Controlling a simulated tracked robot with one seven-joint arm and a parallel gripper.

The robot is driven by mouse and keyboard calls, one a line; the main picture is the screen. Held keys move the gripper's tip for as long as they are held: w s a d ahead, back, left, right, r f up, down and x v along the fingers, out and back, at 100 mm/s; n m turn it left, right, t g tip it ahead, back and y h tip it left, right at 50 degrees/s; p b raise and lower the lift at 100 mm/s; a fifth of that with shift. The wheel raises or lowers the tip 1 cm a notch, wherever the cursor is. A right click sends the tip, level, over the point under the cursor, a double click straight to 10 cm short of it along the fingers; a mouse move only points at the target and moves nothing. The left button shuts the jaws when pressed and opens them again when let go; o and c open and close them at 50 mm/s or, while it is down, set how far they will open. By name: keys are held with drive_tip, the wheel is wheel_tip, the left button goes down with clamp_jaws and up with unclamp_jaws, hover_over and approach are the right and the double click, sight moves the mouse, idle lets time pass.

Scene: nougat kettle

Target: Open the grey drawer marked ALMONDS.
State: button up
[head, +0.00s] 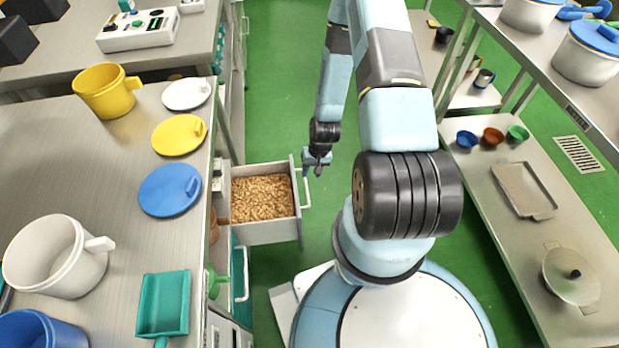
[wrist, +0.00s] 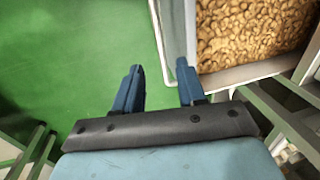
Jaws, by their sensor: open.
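The grey drawer (head: 266,232) stands pulled out from the left counter, and almonds (head: 262,197) fill the part that shows. Its pale bar handle (head: 305,188) is on the front, facing the aisle. No ALMONDS label is readable. My gripper (head: 317,172) is just beyond the handle's far end in the head view. In the wrist view my gripper (wrist: 160,84) has its two blue fingers apart, with nothing held between them. The handle (wrist: 160,38) runs up ahead of the fingers, beside the drawer front (wrist: 190,40). I cannot tell whether a finger touches it.
A teal drawer or door with a pale handle (head: 241,274) is below and nearer. The left counter holds lids, a yellow pot (head: 103,91), a white pot (head: 55,257) and a teal scoop (head: 163,303). Green floor (head: 285,80) is clear beyond the drawer.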

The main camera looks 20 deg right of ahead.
drive_tip(key=shift+d+r, duration=0.25)
drive_tip(key=shift+r, duration=0.95)
drive_tip(key=shift+d+r, duration=0.25)
drive_tip(key=shift+r, duration=0.9)
drive_tip(key=w+d+r+n+t+h, duration=0.1)
drive_tip(key=w+r, duration=0.1)
drive_tip(key=r, duration=1.5)
drive_tip(key=w+r+n+t+h, duration=0.1)
drive_tip(key=w+r, duration=0.1)
drive_tip(key=r, duration=1.6)
drive_tip(key=s+a+r+t, duration=0.1)
drive_tip(key=s+a+r, duration=0.1)
drive_tip(key=s+r, duration=0.8)
drive_tip(key=s+a+r+t, duration=0.1)
drive_tip(key=s+r+t, duration=0.1)
drive_tip(key=s+r, duration=0.8)
drive_tip(key=shift+s+a+r+n, duration=0.3)
drive_tip(key=shift+s+a+r, duration=0.1)
drive_tip(key=shift+r, duration=1.5)
